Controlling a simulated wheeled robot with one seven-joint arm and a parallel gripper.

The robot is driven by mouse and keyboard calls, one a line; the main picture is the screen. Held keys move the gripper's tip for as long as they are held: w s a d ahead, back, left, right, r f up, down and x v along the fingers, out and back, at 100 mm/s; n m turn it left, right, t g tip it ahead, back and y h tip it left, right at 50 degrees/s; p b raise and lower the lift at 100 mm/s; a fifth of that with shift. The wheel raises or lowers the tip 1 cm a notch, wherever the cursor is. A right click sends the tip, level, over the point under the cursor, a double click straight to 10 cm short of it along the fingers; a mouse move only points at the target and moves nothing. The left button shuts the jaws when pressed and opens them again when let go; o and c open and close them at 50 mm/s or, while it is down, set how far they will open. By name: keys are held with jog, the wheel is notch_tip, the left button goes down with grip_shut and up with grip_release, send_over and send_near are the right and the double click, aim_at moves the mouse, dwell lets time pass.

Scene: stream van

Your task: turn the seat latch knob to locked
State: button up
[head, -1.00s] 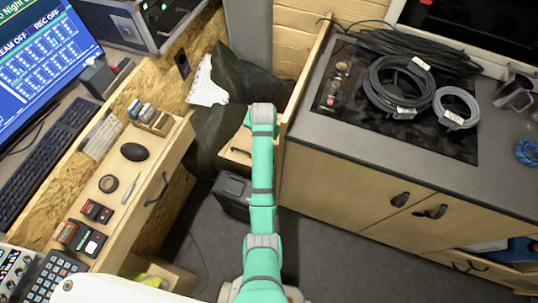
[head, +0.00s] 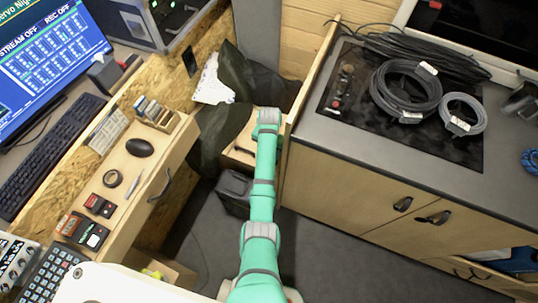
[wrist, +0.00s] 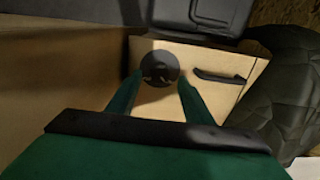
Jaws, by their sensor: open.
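A round dark knob (wrist: 159,66) sits on a light wooden panel (wrist: 205,62) in the wrist view, and I take it to be the seat latch knob. My gripper (wrist: 159,82) is open, with one green finger on each side of the knob's lower part. I cannot tell whether the fingers touch it. The knob's marking and turned position are too dark to read. In the head view my arm reaches down beside the cabinet to the small wooden box front (head: 240,150); the knob and fingertips are hidden there.
A black bar handle (wrist: 222,77) is right of the knob. A dark quilted cover (wrist: 285,85) hangs close on the right. The counter cabinet (head: 345,185) stands right of my arm, and the desk drawer (head: 140,180) juts out at left. Grey floor lies between.

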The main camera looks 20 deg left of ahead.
jog(key=shift+f, duration=1.3)
jog(key=shift+c, duration=0.3)
jog(key=c, duration=1)
